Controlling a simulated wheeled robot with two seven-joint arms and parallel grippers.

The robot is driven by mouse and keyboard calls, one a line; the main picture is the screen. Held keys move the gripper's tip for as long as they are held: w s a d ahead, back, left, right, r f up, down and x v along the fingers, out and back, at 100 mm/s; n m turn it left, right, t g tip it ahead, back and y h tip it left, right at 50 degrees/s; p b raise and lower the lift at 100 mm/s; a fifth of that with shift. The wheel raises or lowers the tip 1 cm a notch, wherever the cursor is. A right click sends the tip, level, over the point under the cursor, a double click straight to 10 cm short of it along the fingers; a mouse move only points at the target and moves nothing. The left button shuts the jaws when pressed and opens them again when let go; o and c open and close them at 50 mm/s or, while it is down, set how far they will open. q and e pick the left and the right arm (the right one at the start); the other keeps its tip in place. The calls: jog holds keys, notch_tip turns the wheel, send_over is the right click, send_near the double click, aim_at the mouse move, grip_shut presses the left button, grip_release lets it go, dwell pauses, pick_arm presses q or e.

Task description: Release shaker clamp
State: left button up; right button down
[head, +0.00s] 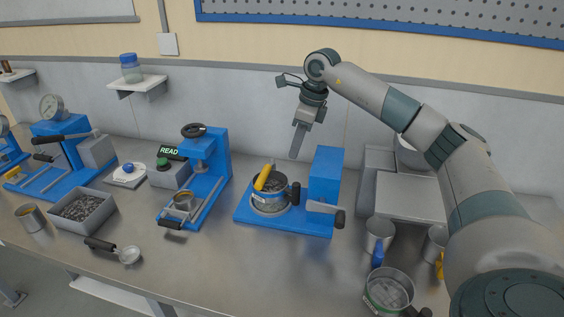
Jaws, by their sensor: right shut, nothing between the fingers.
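The shaker is a blue machine (323,178) on a flat blue base, right of the middle of the bench. A round metal sieve pan (270,206) with dark grains sits on its base. A yellow handle (263,177) stands tilted over the pan; it looks like the clamp lever. A black knob (295,193) sits at the pan's right side. A metal lever with a black grip (325,210) is on the block's front. My right gripper (296,157) is shut and empty, pointing down above and behind the pan, apart from it. My left gripper is out of view.
A grey tray of grains (84,210) and a scoop (129,255) lie further left. Metal cups (380,233) and another sieve (388,290) stand at the right. The bench front below the shaker is clear.

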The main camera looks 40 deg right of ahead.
aim_at(266, 172)
jog(key=p+x, duration=0.4)
jog(key=x, duration=0.5)
jog(key=shift+w+a+f+p, duration=0.25)
jog(key=shift+w+a+p, duration=0.75)
jog(key=shift+w+p, duration=0.05)
jog(key=shift+w+a+f, duration=0.15)
jog(key=shift+w+a, duration=0.2)
jog(key=shift+w, duration=0.1)
jog(key=shift+w+a, duration=0.1)
